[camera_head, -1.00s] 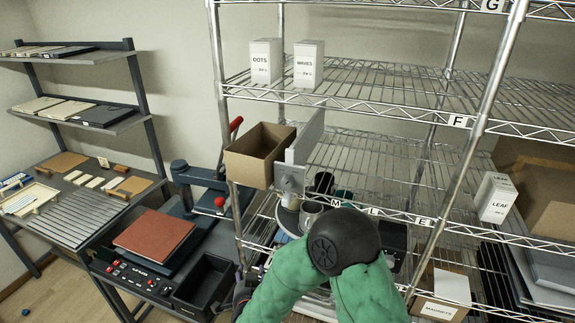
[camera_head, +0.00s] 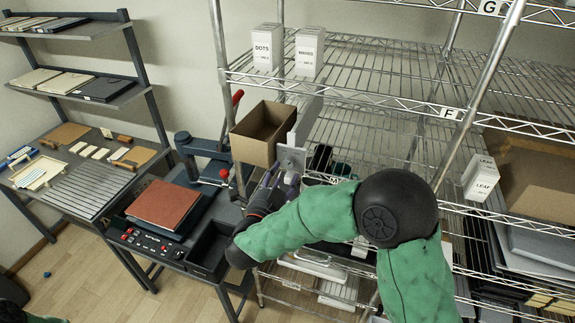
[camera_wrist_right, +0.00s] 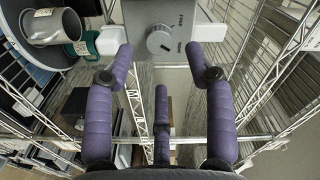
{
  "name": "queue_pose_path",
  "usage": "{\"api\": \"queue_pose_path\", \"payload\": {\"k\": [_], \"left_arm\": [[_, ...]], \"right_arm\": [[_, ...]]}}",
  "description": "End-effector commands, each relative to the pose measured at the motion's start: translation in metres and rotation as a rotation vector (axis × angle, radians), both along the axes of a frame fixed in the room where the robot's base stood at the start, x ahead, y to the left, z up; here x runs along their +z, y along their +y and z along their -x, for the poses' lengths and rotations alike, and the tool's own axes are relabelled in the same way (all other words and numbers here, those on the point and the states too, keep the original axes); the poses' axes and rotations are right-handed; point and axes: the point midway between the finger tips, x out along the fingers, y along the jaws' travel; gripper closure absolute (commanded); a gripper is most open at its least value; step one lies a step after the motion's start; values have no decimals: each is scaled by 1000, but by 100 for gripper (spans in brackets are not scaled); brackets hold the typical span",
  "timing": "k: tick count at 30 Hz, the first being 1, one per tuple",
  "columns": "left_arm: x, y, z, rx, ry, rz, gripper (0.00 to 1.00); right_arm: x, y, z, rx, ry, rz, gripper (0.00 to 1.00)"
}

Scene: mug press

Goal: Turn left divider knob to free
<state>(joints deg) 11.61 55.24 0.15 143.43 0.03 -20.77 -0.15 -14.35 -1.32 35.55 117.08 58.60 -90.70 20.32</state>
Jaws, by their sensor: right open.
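The left divider (camera_head: 309,118) is a pale upright panel on the wire shelf, with a grey metal plate (camera_head: 291,160) at its front. In the right wrist view the plate (camera_wrist_right: 184,12) carries a round grey knob (camera_wrist_right: 159,40) with a dark slanted pointer mark. Small lettering beside the knob is too small to read surely. My right gripper (camera_head: 273,184) is just in front of the plate. In the right wrist view its purple fingers (camera_wrist_right: 160,62) are spread below and either side of the knob, apart from it. My left gripper is out of view.
An open cardboard box (camera_head: 262,134) sits left of the divider. A metal mug (camera_wrist_right: 47,25) and a green-banded cup (camera_wrist_right: 85,45) stand left of the plate in the right wrist view. Shelf posts and wire edges are close around. A black tray (camera_head: 211,248) lies below left.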

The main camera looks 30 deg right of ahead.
Motion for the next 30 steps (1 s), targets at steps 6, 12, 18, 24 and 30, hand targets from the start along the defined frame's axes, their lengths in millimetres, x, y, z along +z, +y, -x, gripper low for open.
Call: {"api": "queue_pose_path", "payload": {"k": [6, 12, 18, 24, 30], "left_arm": [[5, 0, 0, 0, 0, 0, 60], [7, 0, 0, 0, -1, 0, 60], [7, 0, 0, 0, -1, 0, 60], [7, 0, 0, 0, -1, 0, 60], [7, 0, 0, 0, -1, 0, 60]], "right_arm": [[1, -26, -22, -3, 1, 0, 46], [0, -37, -32, 0, 1, 1, 46], [0, -38, -33, 1, 0, 0, 46], [0, -38, -33, 1, 0, 0, 68], [1, -38, -33, 1, -1, 1, 100]]}}
